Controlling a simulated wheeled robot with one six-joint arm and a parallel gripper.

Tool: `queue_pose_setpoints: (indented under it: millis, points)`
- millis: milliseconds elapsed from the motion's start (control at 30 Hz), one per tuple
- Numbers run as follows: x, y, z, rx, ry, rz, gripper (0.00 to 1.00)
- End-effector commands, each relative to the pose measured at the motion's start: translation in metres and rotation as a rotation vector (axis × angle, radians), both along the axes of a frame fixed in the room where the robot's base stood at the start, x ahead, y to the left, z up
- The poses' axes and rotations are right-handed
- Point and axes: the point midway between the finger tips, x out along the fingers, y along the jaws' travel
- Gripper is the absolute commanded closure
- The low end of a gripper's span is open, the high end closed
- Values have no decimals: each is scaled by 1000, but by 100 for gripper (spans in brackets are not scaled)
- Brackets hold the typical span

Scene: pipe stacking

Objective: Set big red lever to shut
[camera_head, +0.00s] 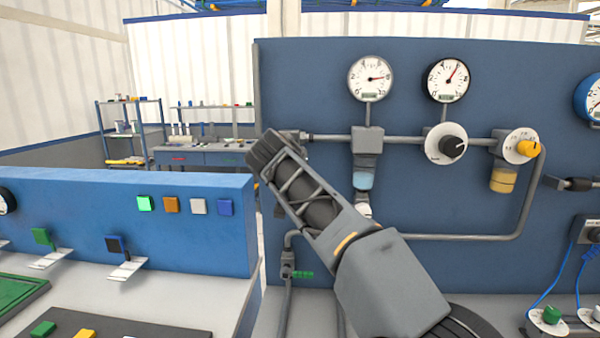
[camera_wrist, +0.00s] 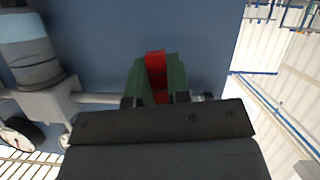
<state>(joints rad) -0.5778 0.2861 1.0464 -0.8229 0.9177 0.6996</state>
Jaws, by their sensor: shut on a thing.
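The big red lever (camera_wrist: 155,68) shows in the wrist view as a red strip between the two green fingers of my gripper (camera_wrist: 157,84). My gripper is shut on it, with a finger on each side. In that view the strip runs up and down the picture, while the grey pipe (camera_wrist: 97,98) runs sideways to the left. The lever's lower part is hidden by my gripper's dark body. In the head view my arm reaches up to the left end of the upper pipe (camera_head: 330,138) and hides the lever.
The blue panel (camera_head: 450,195) carries two gauges (camera_head: 371,78) (camera_head: 447,80), a black knob (camera_head: 453,146) and a yellow knob (camera_head: 528,149). A lower blue panel (camera_head: 90,205) with coloured buttons stands at left. A shelf (camera_head: 132,130) and workbench (camera_head: 205,156) are far behind.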

Motion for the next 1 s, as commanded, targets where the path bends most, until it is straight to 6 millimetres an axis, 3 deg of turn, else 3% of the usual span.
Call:
queue_pose_setpoints:
  millis: [400,967,1000]
  points:
    - [1,9,4,162,-20,4,100]
    - [0,10,6,189,-22,2,100]
    - [0,9,6,190,-22,2,79]
